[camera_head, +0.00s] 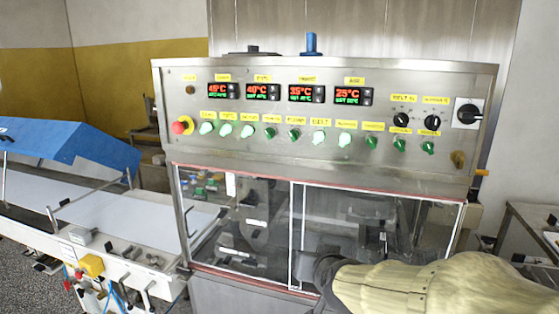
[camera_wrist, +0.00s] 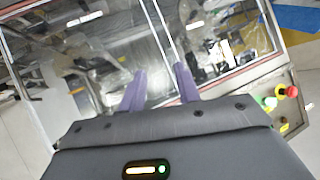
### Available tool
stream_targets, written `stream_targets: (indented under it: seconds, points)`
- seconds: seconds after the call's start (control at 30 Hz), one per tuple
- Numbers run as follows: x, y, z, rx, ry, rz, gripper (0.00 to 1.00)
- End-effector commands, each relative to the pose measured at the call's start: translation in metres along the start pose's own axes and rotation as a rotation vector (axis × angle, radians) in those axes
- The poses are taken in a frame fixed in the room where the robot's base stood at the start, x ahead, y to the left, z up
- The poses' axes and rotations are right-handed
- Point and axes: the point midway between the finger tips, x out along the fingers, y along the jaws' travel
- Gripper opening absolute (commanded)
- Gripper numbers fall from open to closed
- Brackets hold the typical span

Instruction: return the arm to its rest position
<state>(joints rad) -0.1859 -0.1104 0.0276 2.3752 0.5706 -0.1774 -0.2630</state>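My gripper (camera_wrist: 159,70) shows in the wrist view with its two purple fingers apart and no object held between them. It faces the clear sliding panes of the enrober machine. A pane edge runs down between the fingers in that view; I cannot tell whether they touch it. In the head view, my arm, in a beige cover, reaches in from the lower right. Its dark end is low in front of the enrober's right pane (camera_head: 345,225), and the fingertips are hidden there.
The enrober's control panel (camera_head: 325,120) has lit temperature displays, green knobs and a red stop button (camera_head: 183,125). A white conveyor (camera_head: 110,220) with a blue cover (camera_head: 75,142) stands at left. A metal table (camera_head: 535,225) stands at right, close to my arm.

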Motion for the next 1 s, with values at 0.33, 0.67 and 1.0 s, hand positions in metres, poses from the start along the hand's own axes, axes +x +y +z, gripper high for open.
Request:
stream_targets:
  seconds: [0.33,0.67,1.0]
  points:
    - [-0.025,0.092,0.173,-0.123,-0.672,0.122,0.33]
    - [-0.041,0.109,0.198,-0.143,-0.79,0.157,0.33]
    - [-0.041,0.109,0.197,-0.143,-0.787,0.156,0.33]
